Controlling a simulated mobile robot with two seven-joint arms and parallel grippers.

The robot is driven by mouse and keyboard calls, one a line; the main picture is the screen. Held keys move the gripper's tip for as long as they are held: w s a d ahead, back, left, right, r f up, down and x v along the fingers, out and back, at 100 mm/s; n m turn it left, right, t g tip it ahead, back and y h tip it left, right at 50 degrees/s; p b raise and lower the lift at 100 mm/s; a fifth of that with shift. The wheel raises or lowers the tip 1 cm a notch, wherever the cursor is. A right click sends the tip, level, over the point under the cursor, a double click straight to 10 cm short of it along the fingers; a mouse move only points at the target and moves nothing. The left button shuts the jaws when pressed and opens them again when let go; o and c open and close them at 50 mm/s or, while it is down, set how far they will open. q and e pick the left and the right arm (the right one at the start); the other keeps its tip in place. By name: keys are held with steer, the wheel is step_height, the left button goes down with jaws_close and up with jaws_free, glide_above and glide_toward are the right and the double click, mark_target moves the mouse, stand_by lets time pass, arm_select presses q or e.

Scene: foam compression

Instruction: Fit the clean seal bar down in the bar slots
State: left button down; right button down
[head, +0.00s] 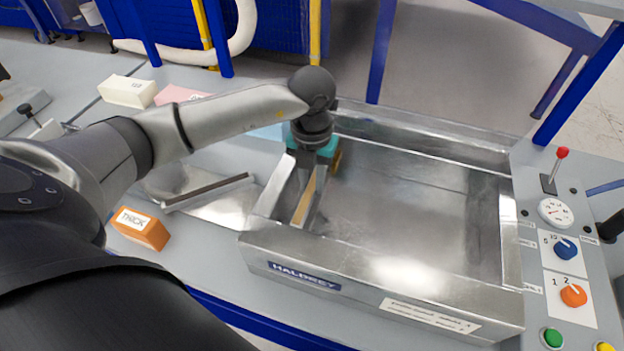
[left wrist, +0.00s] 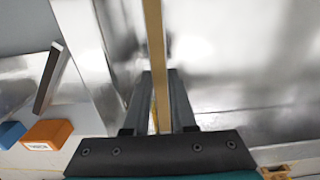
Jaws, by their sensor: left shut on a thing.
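The seal bar, a thin tan-gold strip (head: 302,210), is at the left end of the metal bed (head: 400,200). My left gripper (head: 311,188) reaches down over that end and is shut on the bar. In the left wrist view the bar (left wrist: 153,45) runs upright between the two grey fingers (left wrist: 160,105), beside a bright metal wall. I cannot tell whether the bar is seated in the slots, as the slots do not show clearly. My right gripper is not in view.
A dark bar (head: 208,190) lies on a shiny tray (head: 228,209) left of the bed. An orange block marked THICK (head: 142,228) sits in front of it. A control panel with a red-knobbed lever (head: 550,170) and dials stands at the right. The middle of the bed is clear.

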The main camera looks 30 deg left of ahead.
mark_target(312, 186)
arm_select(q)
steer(key=shift+f, duration=0.2)
stand_by(0.5)
steer(key=shift+f+b, duration=1.35)
steer(key=shift+f, duration=0.05)
steer(key=c, duration=0.7)
jaws_free()
steer(key=shift+o, duration=0.2)
steer(key=shift+r, duration=0.1)
steer(key=shift+r+p, duration=3.95)
steer(key=shift+r, duration=1.05)
steer(key=shift+s+f, duration=0.1)
